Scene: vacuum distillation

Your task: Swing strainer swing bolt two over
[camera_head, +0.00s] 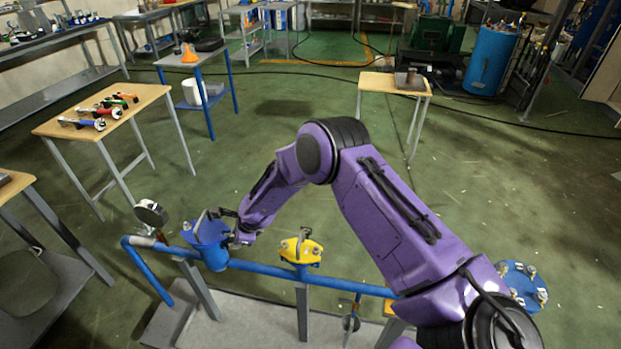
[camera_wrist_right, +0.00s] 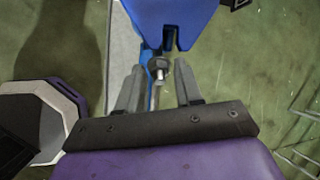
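The blue strainer (camera_head: 213,247) stands on the blue pipe at the left end of the low rig, with metal bolt parts at its top. In the right wrist view its slotted blue edge (camera_wrist_right: 170,22) is at the top. A swing bolt (camera_wrist_right: 159,72) with a dark round nut hangs just below the slot. My right gripper (camera_head: 240,237) is at the right side of the strainer. In the right wrist view my right gripper (camera_wrist_right: 158,88) is open, its two fingers on either side of the bolt with gaps visible. My left gripper is out of view.
A yellow fitting (camera_head: 301,250) stands on the pipe right of the strainer, and a round gauge (camera_head: 151,213) stands left of it. A wooden table (camera_head: 120,112) with several tools is at the left. A blue flange (camera_head: 523,284) is at the right. Open green floor lies behind.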

